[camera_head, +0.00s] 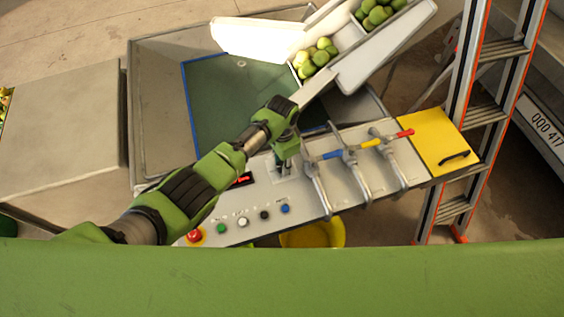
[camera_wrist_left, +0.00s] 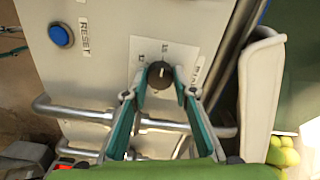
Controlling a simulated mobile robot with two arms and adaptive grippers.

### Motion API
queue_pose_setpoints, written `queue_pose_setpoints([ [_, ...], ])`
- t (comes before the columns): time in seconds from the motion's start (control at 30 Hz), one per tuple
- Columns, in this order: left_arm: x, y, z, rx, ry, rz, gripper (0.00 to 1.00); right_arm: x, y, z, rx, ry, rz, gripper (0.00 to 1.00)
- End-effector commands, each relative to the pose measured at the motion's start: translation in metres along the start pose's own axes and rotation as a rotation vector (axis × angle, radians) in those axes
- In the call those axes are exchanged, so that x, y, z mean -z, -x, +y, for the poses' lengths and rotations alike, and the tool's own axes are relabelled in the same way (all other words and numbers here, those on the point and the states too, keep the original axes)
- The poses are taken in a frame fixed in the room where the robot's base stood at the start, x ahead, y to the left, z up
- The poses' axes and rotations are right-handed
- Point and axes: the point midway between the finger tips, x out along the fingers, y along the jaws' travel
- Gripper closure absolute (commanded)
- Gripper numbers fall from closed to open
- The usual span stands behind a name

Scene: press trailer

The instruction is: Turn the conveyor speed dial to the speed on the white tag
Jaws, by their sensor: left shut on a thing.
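The conveyor speed dial (camera_wrist_left: 159,76) is a small dark round knob with a pale mark, on a white scale plate (camera_wrist_left: 178,55) with small printed numbers, hard to read at this size. My left gripper (camera_wrist_left: 160,84) has its two fingers closed on opposite sides of the knob. In the head view my left gripper (camera_head: 285,167) reaches down to the grey control panel (camera_head: 262,225) and hides the dial. I cannot make out the white tag with the target speed. My right gripper is not in view.
A red stop button (camera_head: 194,236), a green button (camera_head: 221,228) and a blue button (camera_head: 285,209) line the panel's near edge. Bent metal pipes (camera_head: 318,190) with coloured handles stand close right of my gripper. Behind is a chute of green apples (camera_head: 315,58); a ladder (camera_head: 468,110) stands right.

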Motion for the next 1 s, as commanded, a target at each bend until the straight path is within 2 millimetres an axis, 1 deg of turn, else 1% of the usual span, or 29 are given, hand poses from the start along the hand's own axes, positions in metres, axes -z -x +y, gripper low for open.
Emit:
queue_pose_setpoints([
  [0.17,0.0,0.0,0.0,0.0,-0.001,0.0,0.96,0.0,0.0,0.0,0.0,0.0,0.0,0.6],
  [0.2,0.0,0.0,0.0,0.0,-0.001,0.0,0.72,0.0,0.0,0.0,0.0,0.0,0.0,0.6],
  [0.27,0.0,0.0,0.0,0.0,-0.001,0.0,0.57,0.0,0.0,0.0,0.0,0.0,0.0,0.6],
  [0.5,0.0,0.0,0.0,0.0,0.0,0.0,0.57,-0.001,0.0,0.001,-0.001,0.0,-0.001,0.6],
  [0.67,0.001,0.003,0.0,0.001,0.0,0.001,0.57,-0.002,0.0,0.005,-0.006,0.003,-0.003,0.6],
  [0.77,0.001,0.011,0.0,0.001,0.0,0.002,0.57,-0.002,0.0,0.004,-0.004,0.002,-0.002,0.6],
  [0.87,0.001,0.024,-0.001,0.003,0.001,0.004,0.57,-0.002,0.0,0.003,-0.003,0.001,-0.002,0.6],
  [1.0,0.002,0.054,-0.001,0.003,-0.001,0.006,0.57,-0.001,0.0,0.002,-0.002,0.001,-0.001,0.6],
])
